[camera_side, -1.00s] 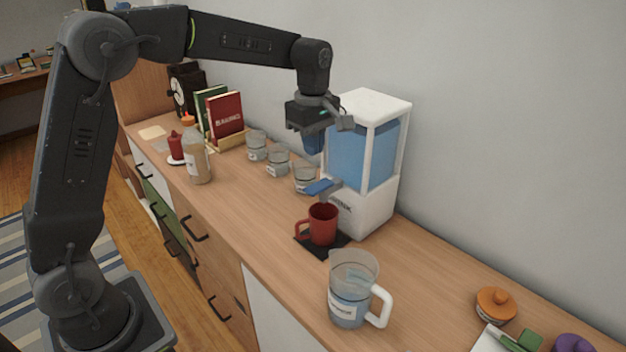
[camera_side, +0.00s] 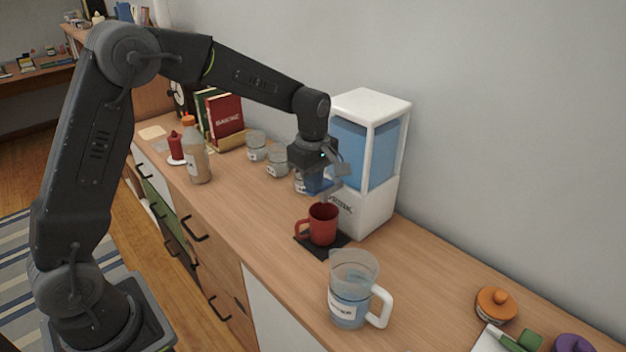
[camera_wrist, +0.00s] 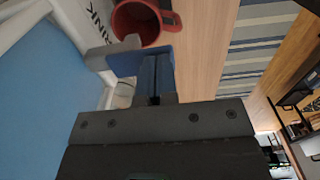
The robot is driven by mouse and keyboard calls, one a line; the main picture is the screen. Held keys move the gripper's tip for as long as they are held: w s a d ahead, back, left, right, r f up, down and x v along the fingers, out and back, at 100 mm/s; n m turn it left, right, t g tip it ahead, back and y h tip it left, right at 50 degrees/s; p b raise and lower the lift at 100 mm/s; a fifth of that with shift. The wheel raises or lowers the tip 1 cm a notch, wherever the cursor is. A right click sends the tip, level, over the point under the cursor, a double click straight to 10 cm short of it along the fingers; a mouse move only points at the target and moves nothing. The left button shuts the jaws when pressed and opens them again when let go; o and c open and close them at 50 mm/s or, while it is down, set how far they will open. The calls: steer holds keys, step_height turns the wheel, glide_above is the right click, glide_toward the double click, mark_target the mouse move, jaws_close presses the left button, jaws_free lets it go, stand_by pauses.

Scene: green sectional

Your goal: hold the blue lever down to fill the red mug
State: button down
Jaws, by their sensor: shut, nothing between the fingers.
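The red mug (camera_side: 322,224) stands upright on a black mat (camera_side: 310,245) in front of the white dispenser (camera_side: 374,208) with its blue tank, below the spout. Its open rim also shows in the wrist view (camera_wrist: 140,22). The blue lever (camera_wrist: 122,62) shows beside my fingertips (camera_wrist: 155,68) in the wrist view. In the side view my gripper mostly hides the lever. I cannot tell whether the fingers touch or press it.
A clear pitcher (camera_side: 352,290) with a white handle stands right of the mug, near the front. Several glass jars (camera_side: 277,160) stand behind my gripper at left. A tan bottle (camera_side: 196,158) is farther left. The counter front-left of the mug is clear.

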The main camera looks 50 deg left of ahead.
steer(key=shift+s+f+t, duration=0.3)
steer(key=shift+f+t, duration=0.25)
steer(key=shift+t, duration=0.65)
steer(key=shift+s+f, duration=0.1)
steer(key=shift+f, duration=0.3)
steer(key=shift+r, duration=0.15)
stand_by(4.5)
steer(key=shift+r, duration=1.3)
steer(key=w+v, duration=0.2)
steer(key=v, duration=1)
steer(key=shift+r, duration=0.65)
